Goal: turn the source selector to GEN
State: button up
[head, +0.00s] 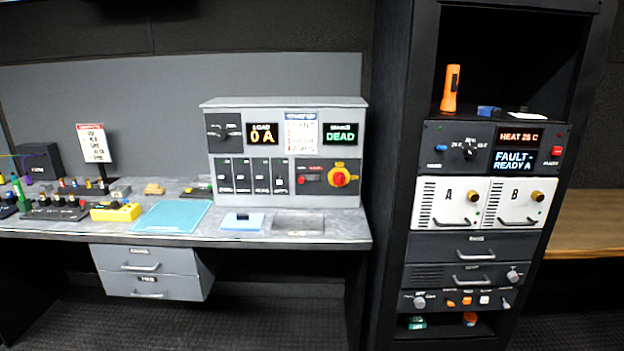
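A grey power panel (284,107) stands on the desk in the middle of the head view. A black rotary knob (217,131) at its upper left looks like the source selector. Its small labels are too small to read, so I cannot tell its position or which mark is GEN. Beside it a load display (263,134) reads 0 A in orange. A second display (341,137) at the right reads DEAD in green. A row of breaker switches (251,176) and a red knob on a yellow plate (340,178) sit below. My gripper is not in view.
A blue mat (171,217), a light blue pad (242,221) and a control desk with coloured buttons (56,208) lie on the desk (335,230). Drawers (145,272) hang below. A black equipment rack (392,190) stands close on the right. The floor (270,318) in front looks clear.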

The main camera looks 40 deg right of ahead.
aim_at(419, 302)
jog(key=u, duration=1.25)
jog(key=k, duration=0.1)
jog(key=z, duration=2.5)
